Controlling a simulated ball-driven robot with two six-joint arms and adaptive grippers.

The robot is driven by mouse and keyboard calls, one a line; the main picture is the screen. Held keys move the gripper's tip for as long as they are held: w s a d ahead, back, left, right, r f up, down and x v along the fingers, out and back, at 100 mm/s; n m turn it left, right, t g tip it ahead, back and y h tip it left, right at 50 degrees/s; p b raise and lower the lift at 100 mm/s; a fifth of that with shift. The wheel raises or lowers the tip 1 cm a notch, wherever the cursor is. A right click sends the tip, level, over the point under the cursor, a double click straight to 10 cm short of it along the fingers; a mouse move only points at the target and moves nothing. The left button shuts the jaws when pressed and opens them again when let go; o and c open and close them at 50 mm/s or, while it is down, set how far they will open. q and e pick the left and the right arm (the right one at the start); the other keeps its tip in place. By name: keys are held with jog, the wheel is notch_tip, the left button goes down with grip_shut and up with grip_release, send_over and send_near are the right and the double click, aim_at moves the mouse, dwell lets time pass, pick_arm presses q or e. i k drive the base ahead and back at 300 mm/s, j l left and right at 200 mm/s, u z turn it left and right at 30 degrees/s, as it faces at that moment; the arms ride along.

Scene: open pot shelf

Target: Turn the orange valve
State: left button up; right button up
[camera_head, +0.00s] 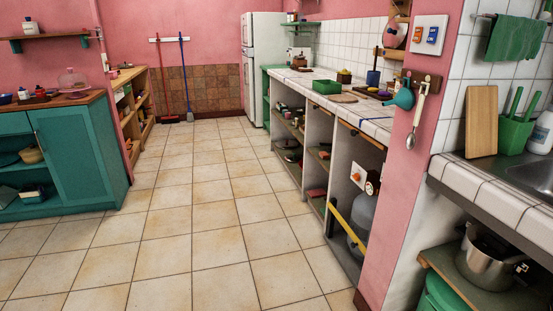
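A small orange knob (357,175), which looks like the orange valve, sits on a pale panel inside the open shelving under the tiled counter, right of centre. A small round red-and-white part (370,188) is beside it, too small to make out. Below is a grey rounded tank (362,217), partly hidden by a slanted yellow bar (347,221). Neither of my grippers shows in this view.
The tiled floor (200,220) is clear in the middle. A pink wall end (400,190) juts out right of the shelving, with a sink counter (500,185) and metal pot (487,260) beyond. A teal cabinet (80,155) stands left. A wall plate (430,35) has orange and blue switches.

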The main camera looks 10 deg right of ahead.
aim_at(357, 176)
jog(key=i+j+u, duration=0.15)
jog(key=i, duration=0.65)
jog(key=i+j+u, duration=0.1)
jog(key=i, duration=0.7)
